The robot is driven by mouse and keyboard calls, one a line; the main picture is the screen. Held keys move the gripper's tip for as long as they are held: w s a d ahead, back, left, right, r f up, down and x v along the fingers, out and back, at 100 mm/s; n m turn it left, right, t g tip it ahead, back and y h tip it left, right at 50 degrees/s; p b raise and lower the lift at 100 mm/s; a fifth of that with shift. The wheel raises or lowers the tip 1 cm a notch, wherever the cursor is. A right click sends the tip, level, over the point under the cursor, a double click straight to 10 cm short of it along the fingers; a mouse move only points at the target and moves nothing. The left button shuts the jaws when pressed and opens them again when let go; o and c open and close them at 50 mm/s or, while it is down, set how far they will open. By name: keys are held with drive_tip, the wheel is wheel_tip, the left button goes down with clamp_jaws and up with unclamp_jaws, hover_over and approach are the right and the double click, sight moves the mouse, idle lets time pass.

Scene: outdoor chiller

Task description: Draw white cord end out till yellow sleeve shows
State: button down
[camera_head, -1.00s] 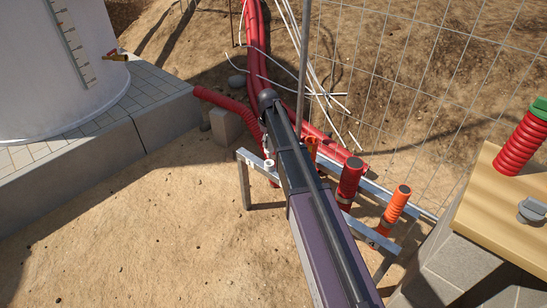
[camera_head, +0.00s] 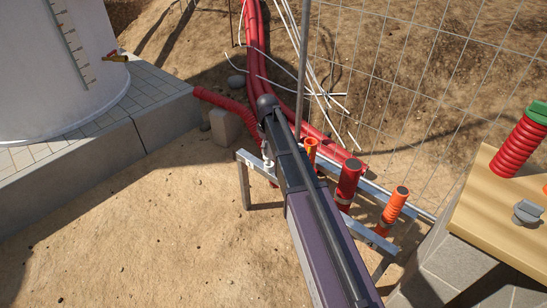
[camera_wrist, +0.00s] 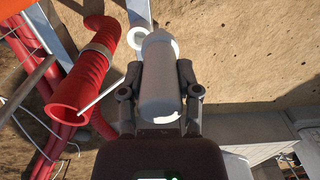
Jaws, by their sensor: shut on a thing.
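In the wrist view my gripper (camera_wrist: 157,100) is shut on a pale, thick cylinder with a tapered tip (camera_wrist: 160,72); I cannot tell if it is the white cord's end. A thin white cord (camera_wrist: 102,93) runs from the mouth of a red corrugated conduit (camera_wrist: 82,80), left of the gripper, towards the left finger, where its end is hidden. No yellow sleeve can be made out. In the head view my arm hides the gripper and what it holds. A small white piece (camera_head: 268,163) shows beside the arm, near the metal rail.
A metal rail frame (camera_head: 243,180) carries a red conduit stub (camera_head: 347,182) and orange stubs (camera_head: 394,206) right of my arm. A wire fence (camera_head: 400,90) stands behind. A white tank (camera_head: 60,70) is at left. A wooden top (camera_head: 480,220) is at right. Sandy ground at front left is clear.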

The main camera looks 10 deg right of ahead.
sight(268, 151)
drive_tip(key=shift+s+a+r+p, duration=0.15)
drive_tip(key=shift+s+r+p, duration=0.1)
drive_tip(key=shift+s, duration=0.45)
drive_tip(key=shift+s+a+r+p, duration=0.15)
drive_tip(key=shift+s+r, duration=0.1)
drive_tip(key=shift+s, duration=0.45)
drive_tip(key=shift+s, duration=0.1)
drive_tip(key=shift+s+a+r+p, duration=0.15)
drive_tip(key=shift+s+r+p, duration=0.2)
drive_tip(key=shift+s, duration=0.3)
drive_tip(key=shift+s+a+r+p, duration=0.15)
drive_tip(key=shift+s+r+p, duration=0.2)
drive_tip(key=shift+s, duration=0.25)
idle(0.3)
drive_tip(key=shift+s+a+r+p, duration=0.15)
drive_tip(key=shift+s+r+p, duration=0.2)
drive_tip(key=shift+s, duration=0.3)
drive_tip(key=shift+s+a+r+p, duration=0.15)
drive_tip(key=shift+s+r+p, duration=0.2)
drive_tip(key=shift+s, duration=0.25)
idle(0.6)
drive_tip(key=shift+s+a+r+p, duration=0.15)
drive_tip(key=shift+s+r+p, duration=0.25)
drive_tip(key=shift+s, duration=0.25)
drive_tip(key=shift+s+a+r+p, duration=0.1)
drive_tip(key=shift+s+r+p, duration=0.3)
drive_tip(key=shift+s, duration=0.2)
